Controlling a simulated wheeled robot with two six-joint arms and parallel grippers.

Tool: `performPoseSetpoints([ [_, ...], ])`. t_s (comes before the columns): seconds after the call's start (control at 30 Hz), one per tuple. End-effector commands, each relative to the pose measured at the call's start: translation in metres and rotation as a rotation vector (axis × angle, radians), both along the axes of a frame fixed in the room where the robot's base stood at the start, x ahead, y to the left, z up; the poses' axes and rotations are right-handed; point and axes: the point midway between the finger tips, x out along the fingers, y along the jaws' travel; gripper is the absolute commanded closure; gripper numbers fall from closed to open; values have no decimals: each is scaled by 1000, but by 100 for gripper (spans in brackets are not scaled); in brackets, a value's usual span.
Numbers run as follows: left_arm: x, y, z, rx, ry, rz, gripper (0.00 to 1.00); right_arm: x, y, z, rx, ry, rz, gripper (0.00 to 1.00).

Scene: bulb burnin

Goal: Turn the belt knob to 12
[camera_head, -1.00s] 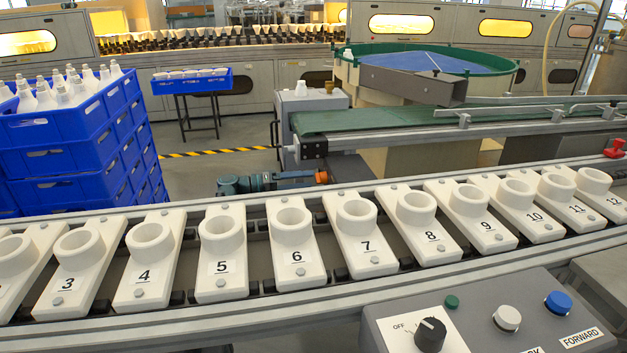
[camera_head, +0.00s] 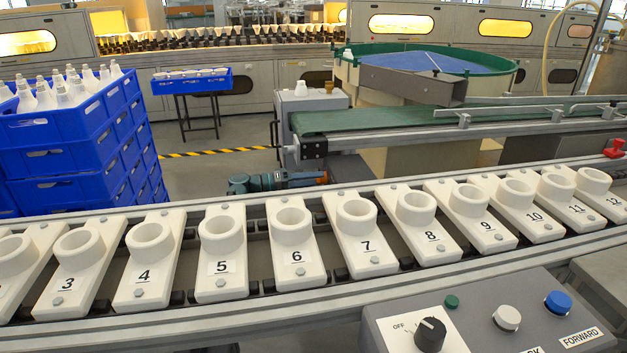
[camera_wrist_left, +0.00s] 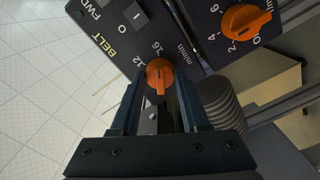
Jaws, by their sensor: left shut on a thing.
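The belt knob (camera_wrist_left: 160,75) is orange and sits on a dark panel in the left wrist view, with the word BELT and the marks 12 and 16 beside it. My left gripper (camera_wrist_left: 160,88) is shut on this knob, one dark finger on each side of it. I cannot tell which mark the knob points to. I cannot make out my left gripper or the belt panel clearly in the head view. My right gripper shows in neither view.
A second orange knob (camera_wrist_left: 247,22) with its own number scale is on the neighbouring panel. A ribbed grey cylinder (camera_wrist_left: 222,105) stands close to my gripper's right finger. In the head view, a row of numbered white holders lies along a conveyor behind a grey control box (camera_head: 475,310).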

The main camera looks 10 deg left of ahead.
Motion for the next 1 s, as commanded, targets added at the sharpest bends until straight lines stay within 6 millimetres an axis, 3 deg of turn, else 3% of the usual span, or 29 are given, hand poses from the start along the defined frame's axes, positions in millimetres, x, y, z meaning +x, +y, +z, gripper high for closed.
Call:
performPoseSetpoints([
  [0.07, 0, 0, 0, 1, 0, 0, 100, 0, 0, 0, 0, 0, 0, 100],
  [0.47, 0, 0, 0, -25, 63, 0, 100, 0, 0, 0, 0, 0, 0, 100],
  [1.0, 0, 1, 0, -205, 491, 0, 100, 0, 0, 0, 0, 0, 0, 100],
])
